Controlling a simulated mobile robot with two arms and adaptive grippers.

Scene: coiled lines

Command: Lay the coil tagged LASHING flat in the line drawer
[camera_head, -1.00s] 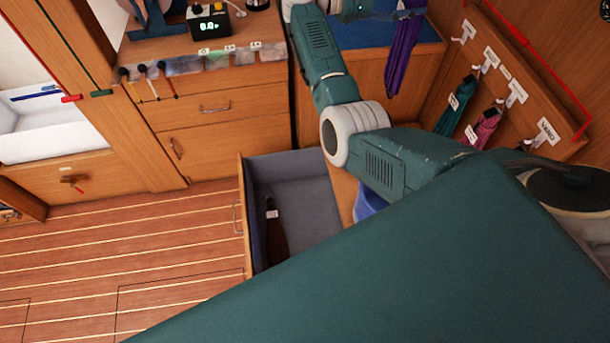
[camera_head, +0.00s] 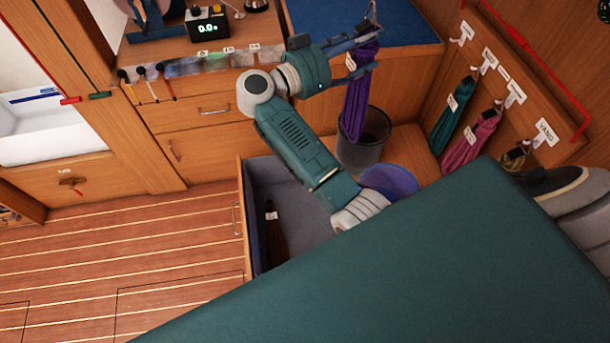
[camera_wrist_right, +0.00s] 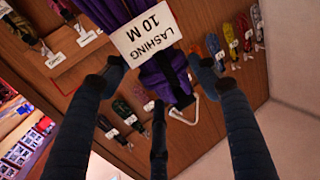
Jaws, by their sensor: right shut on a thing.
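The purple coil (camera_head: 357,100) hangs upright from my right gripper (camera_head: 362,46), clear of the floor. Its white tag reads LASHING 10 M in the right wrist view, where the purple line (camera_wrist_right: 172,78) shows between the fingers (camera_wrist_right: 158,70). My right gripper is shut on the coil near its top. The line drawer (camera_head: 305,208) stands open below and to the left of the coil, with a grey lining. A dark brown coil (camera_head: 275,235) with a white tag lies along its left side. The drawer's near right part is hidden. My left gripper is not in view.
A dark bin (camera_head: 362,150) stands under the hanging coil, and a blue round container (camera_head: 392,180) is beside it. Tagged coils, one green (camera_head: 452,112) and one pink (camera_head: 470,140), hang on the right-hand board. The blue-topped counter (camera_head: 340,20) is behind.

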